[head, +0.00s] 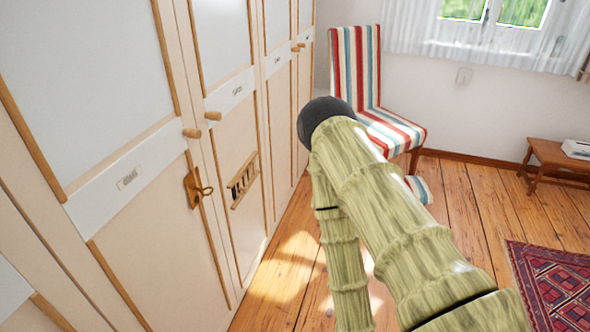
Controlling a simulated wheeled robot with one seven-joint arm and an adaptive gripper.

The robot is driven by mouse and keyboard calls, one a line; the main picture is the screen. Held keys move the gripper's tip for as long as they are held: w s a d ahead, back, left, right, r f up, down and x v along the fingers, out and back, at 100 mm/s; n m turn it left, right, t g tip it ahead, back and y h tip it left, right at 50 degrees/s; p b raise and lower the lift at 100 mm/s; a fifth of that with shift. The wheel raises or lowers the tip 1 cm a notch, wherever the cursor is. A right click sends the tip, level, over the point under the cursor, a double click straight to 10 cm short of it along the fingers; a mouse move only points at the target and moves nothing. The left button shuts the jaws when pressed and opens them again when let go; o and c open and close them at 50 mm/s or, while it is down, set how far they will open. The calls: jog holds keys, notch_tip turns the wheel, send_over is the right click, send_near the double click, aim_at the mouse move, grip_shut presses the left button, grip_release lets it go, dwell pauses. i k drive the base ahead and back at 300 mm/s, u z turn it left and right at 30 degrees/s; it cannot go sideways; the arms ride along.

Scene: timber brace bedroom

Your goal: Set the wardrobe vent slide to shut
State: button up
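The wardrobe vent slide (243,181) is a small wooden-framed grille low on a cream wardrobe door, left of the picture's middle. Dark gaps show between its pale slats, so it looks at least partly open; its exact setting is too small to tell. My arm comes up from the bottom right, bends at a dark joint and runs back down past the bottom edge, to the right of the vent and apart from it. My gripper is not in view.
The wardrobe (120,90) fills the left side, with round wooden knobs and a latch with a ring (197,189) beside the vent. A striped chair (355,70) stands behind my arm. A low wooden table (548,152) and a patterned rug (555,285) are at right. Floor before the wardrobe is clear.

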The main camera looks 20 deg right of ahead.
aim_at(251, 177)
jog(key=z, duration=0.8)
jog(key=k, duration=1.25)
jog(key=i, duration=0.5)
jog(key=u, duration=0.9)
jog(key=i, duration=1.45)
jog(key=z, duration=0.15)
